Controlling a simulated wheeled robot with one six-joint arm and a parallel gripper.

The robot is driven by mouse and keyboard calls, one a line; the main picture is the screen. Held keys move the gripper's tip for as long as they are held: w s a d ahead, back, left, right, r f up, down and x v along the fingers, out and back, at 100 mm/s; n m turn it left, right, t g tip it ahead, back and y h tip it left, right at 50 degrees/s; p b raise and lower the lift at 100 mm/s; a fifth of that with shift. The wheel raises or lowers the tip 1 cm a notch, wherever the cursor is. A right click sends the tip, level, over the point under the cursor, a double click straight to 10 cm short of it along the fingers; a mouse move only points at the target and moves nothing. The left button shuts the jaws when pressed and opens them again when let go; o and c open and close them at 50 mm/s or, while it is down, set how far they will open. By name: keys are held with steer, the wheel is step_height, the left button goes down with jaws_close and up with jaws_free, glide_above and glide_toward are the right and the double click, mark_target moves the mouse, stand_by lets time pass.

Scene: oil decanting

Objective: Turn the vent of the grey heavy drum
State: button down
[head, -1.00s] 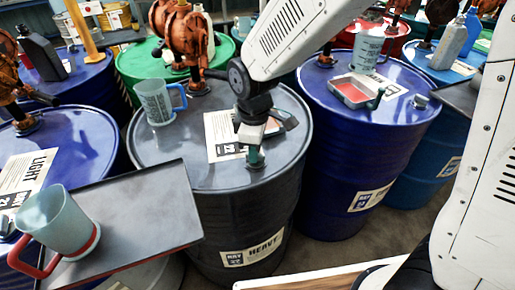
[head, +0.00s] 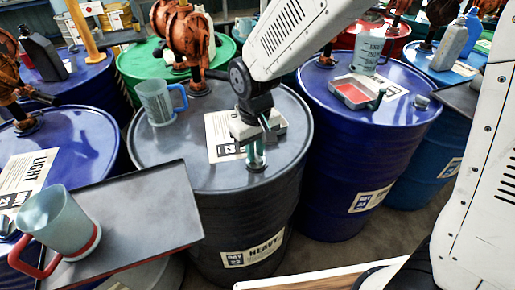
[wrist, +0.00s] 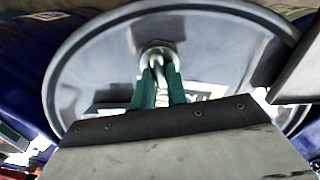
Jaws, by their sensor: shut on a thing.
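The grey heavy drum (head: 240,215) stands in the middle of the head view, with a "HEAVY" label on its side. Its vent (head: 257,163) is a small metal fitting near the front of the lid. My gripper (head: 258,150) points down over the lid with its green fingers at the vent. In the wrist view the fingers (wrist: 158,84) are shut on the vent (wrist: 158,56), which shows between and beyond their tips. The fingers hide part of the vent, so its exact turn cannot be told.
A grey-blue mug (head: 160,102) with a blue handle and an orange pump (head: 182,40) stand on the same lid. A dark tray (head: 130,215) with a red-handled mug (head: 60,225) is at the left. A blue drum (head: 350,120) stands close at the right.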

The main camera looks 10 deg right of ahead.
mark_target(256, 153)
steer(key=shift+w+r+m, duration=0.1)
steer(key=shift+w+m, duration=0.05)
steer(key=shift+m, duration=0.25)
steer(key=c, duration=1.4)
jaws_free()
steer(key=shift+d, duration=0.1)
step_height(256, 153, up, 8)
steer(key=shift+f, duration=0.15)
